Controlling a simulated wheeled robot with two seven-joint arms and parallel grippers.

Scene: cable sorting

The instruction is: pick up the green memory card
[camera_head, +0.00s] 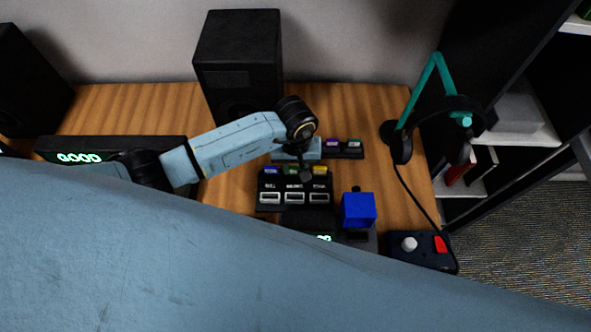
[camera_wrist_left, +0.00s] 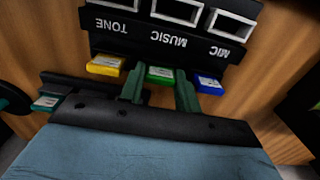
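A green memory card (camera_wrist_left: 160,75) lies at the MUSIC place of a black labelled rack (camera_head: 295,202), between a yellow card (camera_wrist_left: 105,66) and a blue card (camera_wrist_left: 208,85). My left gripper (camera_wrist_left: 160,88) is open, with one finger on each side of the green card; I cannot tell whether the fingers touch it. In the head view the left gripper (camera_head: 304,173) reaches down over the rack's back edge and partly covers that card. Another green card (camera_head: 355,144) sits in a rear rack beside a purple card (camera_head: 332,143). My right gripper is not in view.
A blue box-like object (camera_head: 358,210) stands right of the labelled rack. A headphone stand (camera_head: 436,85) and a control box (camera_head: 420,252) are further right. A black speaker (camera_head: 238,65) stands at the back. A large pale blue part of my body hides the table's front.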

